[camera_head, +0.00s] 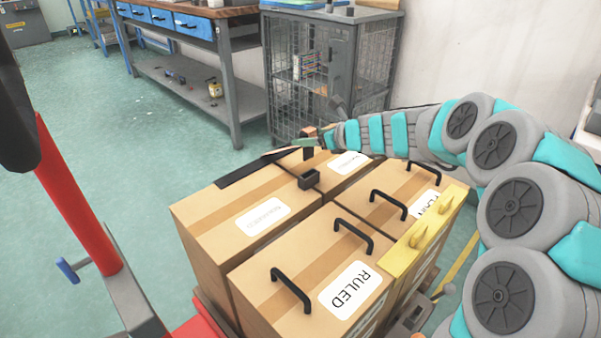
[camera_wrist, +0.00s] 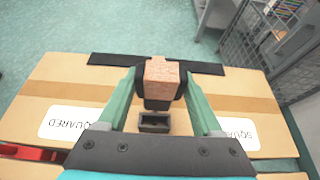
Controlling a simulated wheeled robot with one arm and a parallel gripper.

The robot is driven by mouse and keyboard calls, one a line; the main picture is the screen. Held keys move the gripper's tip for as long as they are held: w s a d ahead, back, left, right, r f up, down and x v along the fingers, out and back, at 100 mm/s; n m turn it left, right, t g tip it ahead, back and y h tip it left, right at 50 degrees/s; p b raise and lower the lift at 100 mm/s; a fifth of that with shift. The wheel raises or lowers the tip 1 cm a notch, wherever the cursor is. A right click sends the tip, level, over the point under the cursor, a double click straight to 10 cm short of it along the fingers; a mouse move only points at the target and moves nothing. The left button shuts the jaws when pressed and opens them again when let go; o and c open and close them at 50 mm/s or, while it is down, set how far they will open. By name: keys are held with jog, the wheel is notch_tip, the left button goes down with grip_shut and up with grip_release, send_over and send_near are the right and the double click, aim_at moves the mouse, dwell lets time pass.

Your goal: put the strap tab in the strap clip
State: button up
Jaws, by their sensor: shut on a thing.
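The strap tab has a reddish-brown block on top (camera_wrist: 162,72) and a black lower end (camera_wrist: 157,103). My gripper (camera_wrist: 160,84) is shut on the block, with one green finger on each side. The strap clip (camera_wrist: 154,123) is a small black open-topped box on the cartons, just below the tab in the wrist view. In the head view the clip (camera_head: 309,181) sits near the middle of the carton tops. The black tab end (camera_head: 308,154) shows above and behind it, apparently apart from it. My gripper (camera_head: 309,141) is partly hidden there.
A black strap (camera_head: 243,172) lies across the far edge of the cartons (camera_head: 205,208). Black handles (camera_head: 352,236) and a yellow piece with pegs (camera_head: 412,240) stand on the nearer cartons. A wire cage cabinet (camera_head: 297,95) and workbench (camera_head: 190,60) stand behind.

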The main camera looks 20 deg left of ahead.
notch_tip(320, 180, down, 9)
jog(key=shift+d+r+b, duration=0.1)
jog(key=shift+r+b, duration=0.05)
jog(key=shift+b, duration=0.4)
jog(key=shift+f, duration=0.2)
jog(key=o, duration=1.4)
jog(key=shift+r, duration=0.2)
jog(key=shift+s+d+r, duration=0.15)
jog(key=shift+d, duration=0.05)
jog(key=v, duration=1.1)
jog(key=shift+s+d, duration=0.2)
jog(key=shift+r, duration=0.1)
